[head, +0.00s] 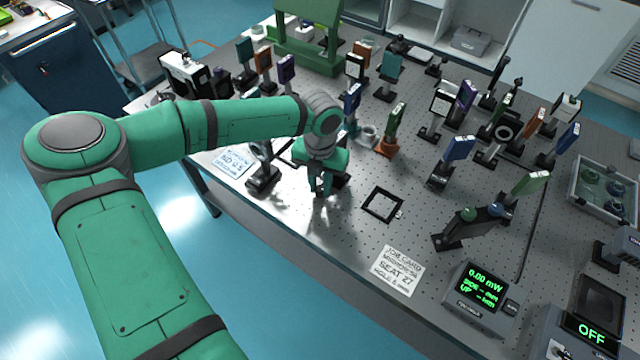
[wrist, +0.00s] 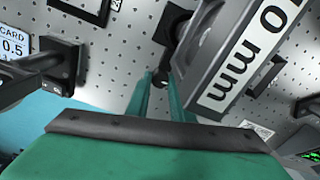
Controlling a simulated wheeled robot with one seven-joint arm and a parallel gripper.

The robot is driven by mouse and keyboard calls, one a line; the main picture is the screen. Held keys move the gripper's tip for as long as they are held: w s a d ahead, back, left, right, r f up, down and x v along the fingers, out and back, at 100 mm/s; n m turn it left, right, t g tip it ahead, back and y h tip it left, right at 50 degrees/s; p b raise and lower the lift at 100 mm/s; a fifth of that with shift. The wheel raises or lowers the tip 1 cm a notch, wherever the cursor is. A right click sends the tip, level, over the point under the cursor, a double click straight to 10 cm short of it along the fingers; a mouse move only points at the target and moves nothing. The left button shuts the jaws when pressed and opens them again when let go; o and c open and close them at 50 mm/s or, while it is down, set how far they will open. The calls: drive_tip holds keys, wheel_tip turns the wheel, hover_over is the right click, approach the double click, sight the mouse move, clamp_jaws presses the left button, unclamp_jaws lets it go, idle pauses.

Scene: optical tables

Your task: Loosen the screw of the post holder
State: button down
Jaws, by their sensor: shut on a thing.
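My gripper (head: 321,190) points down over the optical table near its front edge. In the wrist view its two green fingers (wrist: 161,82) are shut on a small dark screw knob (wrist: 160,78) between their tips. A dark post holder (wrist: 175,22) shows just beyond the knob, partly hidden by a large grey plate (wrist: 215,60) labelled "10 mm". In the head view my gripper and wrist hide most of this post holder, and the screw is not visible there.
Another dark post holder (head: 263,180) stands close to the left. A black square frame (head: 382,204) and a job card (head: 397,271) lie to the right on the perforated table (head: 340,250). Several mounted optics, including a blue one (head: 458,148), stand farther back and right.

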drive_tip(key=shift+w, duration=0.15)
drive_tip(key=shift+d+m, duration=0.15)
drive_tip(key=shift+m, duration=0.35)
drive_tip(key=shift+a+m, duration=0.25)
drive_tip(key=shift+m, duration=2.25)
drive_tip(key=c, duration=1.6)
unclamp_jaws()
drive_tip(key=shift+o, duration=0.2)
drive_tip(key=shift+d, duration=0.15)
